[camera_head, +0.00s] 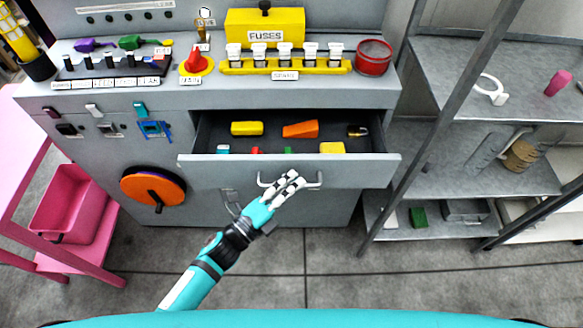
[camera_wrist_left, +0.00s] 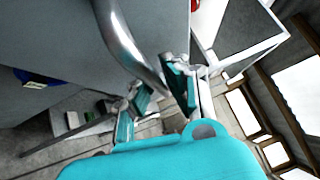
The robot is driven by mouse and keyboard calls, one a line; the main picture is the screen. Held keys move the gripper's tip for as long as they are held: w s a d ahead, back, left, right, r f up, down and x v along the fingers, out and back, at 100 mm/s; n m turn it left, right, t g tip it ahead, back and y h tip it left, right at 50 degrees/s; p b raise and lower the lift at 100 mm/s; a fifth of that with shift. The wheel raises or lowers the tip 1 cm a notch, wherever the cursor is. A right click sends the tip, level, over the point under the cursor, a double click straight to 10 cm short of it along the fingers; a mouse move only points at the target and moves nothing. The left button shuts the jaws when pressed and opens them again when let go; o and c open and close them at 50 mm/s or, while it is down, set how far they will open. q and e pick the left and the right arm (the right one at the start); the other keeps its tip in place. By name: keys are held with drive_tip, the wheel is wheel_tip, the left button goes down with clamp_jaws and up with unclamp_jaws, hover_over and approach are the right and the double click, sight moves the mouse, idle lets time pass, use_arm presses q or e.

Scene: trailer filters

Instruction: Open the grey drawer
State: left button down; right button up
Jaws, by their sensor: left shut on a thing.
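The grey drawer (camera_head: 225,172) stands pulled out from the grey cabinet, and its inside shows. It holds a yellow block (camera_head: 247,128), an orange block (camera_head: 300,129), a padlock (camera_head: 357,131) and several small coloured pieces. A metal bar handle (camera_head: 314,181) is on its front. My left gripper (camera_head: 285,184) is at the handle and shut on it. In the left wrist view the curved handle (camera_wrist_left: 122,40) runs down between the two fingers (camera_wrist_left: 160,90). The exact contact is partly hidden. My right gripper is not in view.
The cabinet top (camera_head: 215,92) carries a yellow fuse box (camera_head: 264,27), a red main switch (camera_head: 195,64) and a red round container (camera_head: 374,56). An orange disc (camera_head: 153,187) is on the cabinet front. Metal shelves (camera_head: 470,170) stand at right, a pink bin (camera_head: 70,205) at left. Floor in front is clear.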

use_arm(q)
drive_tip(key=shift+s+a+f, duration=0.1)
drive_tip(key=shift+s+f, duration=0.1)
drive_tip(key=shift+s, duration=0.35)
drive_tip(key=shift+s+f, duration=0.15)
drive_tip(key=shift+s, duration=0.35)
drive_tip(key=c, duration=1.4)
unclamp_jaws()
drive_tip(key=v, duration=1.2)
drive_tip(key=shift+r, duration=0.2)
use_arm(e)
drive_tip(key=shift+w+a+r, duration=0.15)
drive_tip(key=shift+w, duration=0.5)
